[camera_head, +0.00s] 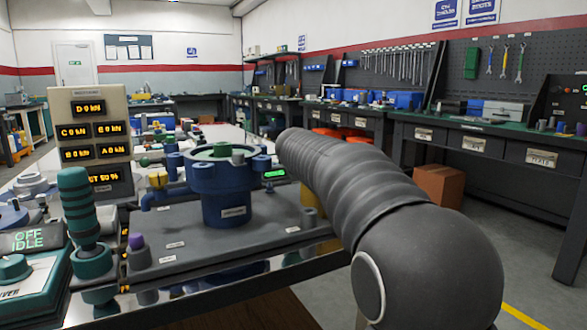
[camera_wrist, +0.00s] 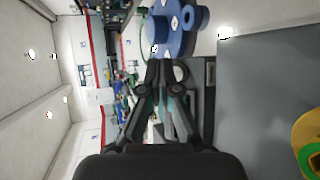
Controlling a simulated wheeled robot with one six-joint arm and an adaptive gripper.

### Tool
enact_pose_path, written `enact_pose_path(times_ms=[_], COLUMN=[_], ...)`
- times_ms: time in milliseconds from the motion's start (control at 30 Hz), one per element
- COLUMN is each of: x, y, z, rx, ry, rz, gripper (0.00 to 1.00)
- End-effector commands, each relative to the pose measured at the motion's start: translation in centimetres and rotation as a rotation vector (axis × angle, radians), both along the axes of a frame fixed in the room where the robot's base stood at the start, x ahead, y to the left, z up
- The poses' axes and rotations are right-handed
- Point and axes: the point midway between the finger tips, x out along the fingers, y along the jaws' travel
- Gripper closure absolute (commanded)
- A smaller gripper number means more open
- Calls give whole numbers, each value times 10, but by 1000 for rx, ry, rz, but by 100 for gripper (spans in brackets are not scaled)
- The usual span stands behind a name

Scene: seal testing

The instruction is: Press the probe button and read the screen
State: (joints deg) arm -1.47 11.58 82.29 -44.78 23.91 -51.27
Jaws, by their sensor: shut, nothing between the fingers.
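My gripper (camera_wrist: 158,72) shows in the wrist view with its dark fingers together and nothing between them. Its tips are near a blue flanged body (camera_wrist: 180,25); I cannot tell whether they touch. In the head view my arm reaches away from the right foreground and my gripper is hidden. A small screen with green characters (camera_head: 275,173) sits beside the blue vessel (camera_head: 229,205), left of my arm; its text is too small to read. A yellow part (camera_head: 310,192) is partly hidden by my arm. I cannot make out which part is the probe button.
A beige readout panel (camera_head: 90,100) shows several amber load values at 0 kN. A teal driver box (camera_head: 30,262) reads OFF IDLE. A teal ribbed handle (camera_head: 77,205) and a purple knob (camera_head: 136,241) stand on the left. Workbenches (camera_head: 480,143) line the right wall.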

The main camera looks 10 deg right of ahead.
Motion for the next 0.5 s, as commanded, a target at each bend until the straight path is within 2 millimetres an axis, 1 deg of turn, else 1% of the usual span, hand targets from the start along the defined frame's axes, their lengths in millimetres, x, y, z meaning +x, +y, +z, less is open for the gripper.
enact_pose_path(times_ms=[33, 100, 400, 500], x=[-3, -7, -23, -27], y=[-1, -2, -6, -7], z=[6, 11, 30, 32], rx=[1, 1, 0, -1], ry=[-1, -1, -1, 0], rz=[0, 0, 0, 0], gripper=[100, 100, 100, 100])
